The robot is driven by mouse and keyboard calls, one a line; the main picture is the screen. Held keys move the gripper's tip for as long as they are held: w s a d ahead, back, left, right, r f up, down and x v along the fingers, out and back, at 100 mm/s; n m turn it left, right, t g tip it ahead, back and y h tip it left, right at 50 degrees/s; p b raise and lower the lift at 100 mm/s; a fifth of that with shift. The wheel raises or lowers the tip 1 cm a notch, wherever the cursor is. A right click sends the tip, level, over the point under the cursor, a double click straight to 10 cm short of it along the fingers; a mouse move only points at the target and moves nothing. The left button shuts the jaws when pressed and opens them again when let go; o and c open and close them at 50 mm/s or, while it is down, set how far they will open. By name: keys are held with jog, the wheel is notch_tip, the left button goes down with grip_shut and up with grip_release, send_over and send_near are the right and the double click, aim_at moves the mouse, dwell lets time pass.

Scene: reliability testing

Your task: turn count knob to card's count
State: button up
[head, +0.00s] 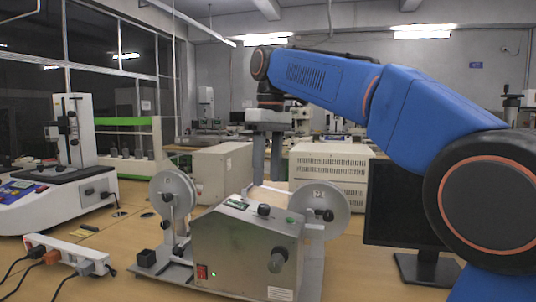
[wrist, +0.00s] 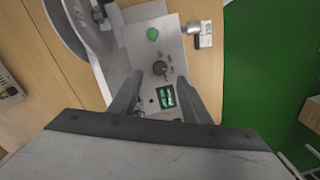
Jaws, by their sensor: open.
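A metal box machine (head: 228,250) with a reel on each side stands on the table. On its sloped top are a small black knob (head: 264,210), a green button (head: 290,220) and a lit display (head: 237,205). In the wrist view the knob (wrist: 160,68) has marks around it, too small to read. My gripper (head: 268,181) is open, pointing down above the machine's top. In the wrist view its fingertips (wrist: 159,78) lie on either side of the knob; contact cannot be told. I cannot make out a card with a count.
A larger knob (head: 277,260) and a red switch (head: 202,271) are on the machine's front. A reel (head: 322,211) stands close on the right, another (head: 173,195) on the left. A dark monitor (head: 400,212) stands at right, a power strip (head: 67,253) at left.

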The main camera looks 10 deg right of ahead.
jog(key=shift+w+d+r, duration=0.15)
jog(key=shift+r, duration=2.3)
